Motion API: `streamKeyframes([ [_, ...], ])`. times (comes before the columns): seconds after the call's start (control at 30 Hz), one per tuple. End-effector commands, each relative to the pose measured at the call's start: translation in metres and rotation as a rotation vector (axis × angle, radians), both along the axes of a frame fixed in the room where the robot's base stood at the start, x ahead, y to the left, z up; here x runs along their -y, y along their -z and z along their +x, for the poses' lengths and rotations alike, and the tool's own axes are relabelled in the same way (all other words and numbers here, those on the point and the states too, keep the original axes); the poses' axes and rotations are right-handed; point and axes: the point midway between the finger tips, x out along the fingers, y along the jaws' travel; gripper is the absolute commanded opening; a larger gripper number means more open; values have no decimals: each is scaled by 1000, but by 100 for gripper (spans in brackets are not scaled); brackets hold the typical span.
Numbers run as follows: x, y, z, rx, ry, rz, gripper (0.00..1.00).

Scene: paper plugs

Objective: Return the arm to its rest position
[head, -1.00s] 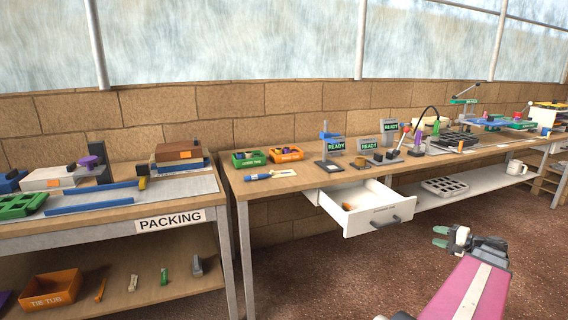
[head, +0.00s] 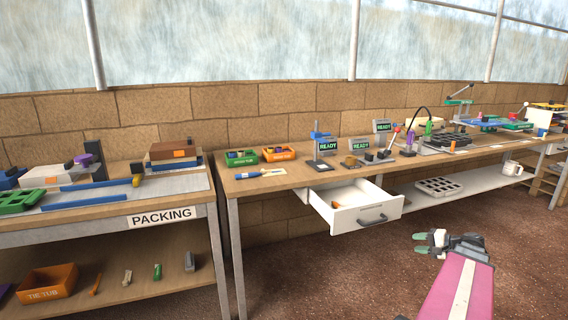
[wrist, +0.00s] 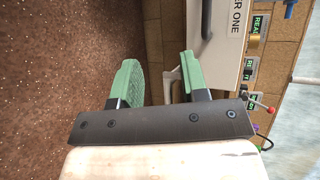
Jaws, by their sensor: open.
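My gripper (head: 421,243) is at the lower right of the head view, in free air in front of the bench and above the brown floor. My pink arm runs down from it to the bottom edge. In the wrist view my gripper (wrist: 157,82) shows two green fingers spread wide apart with nothing between them. The open white drawer (head: 375,216) is to its left in the head view, apart from it. The drawer front (wrist: 215,45) shows beyond the fingers in the wrist view.
The drawer juts out from the wooden bench (head: 300,178). A packing table (head: 110,217) stands at the left, with a tie tub (head: 47,283) on its lower shelf. A lower shelf under the bench holds a grey tray (head: 438,188) and a white mug (head: 512,168). Brown floor (head: 330,280) is clear.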

Motion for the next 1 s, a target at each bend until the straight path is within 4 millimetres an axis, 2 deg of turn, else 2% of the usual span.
streamKeyframes([
  [0.27, -82, 34, 7, -141, -136, -159, 41],
  [0.4, -127, 54, 4, -219, -222, -280, 41],
  [0.6, -184, 77, -5, -305, -341, -465, 41],
  [1.0, -272, 107, -35, -380, -567, -880, 41],
])
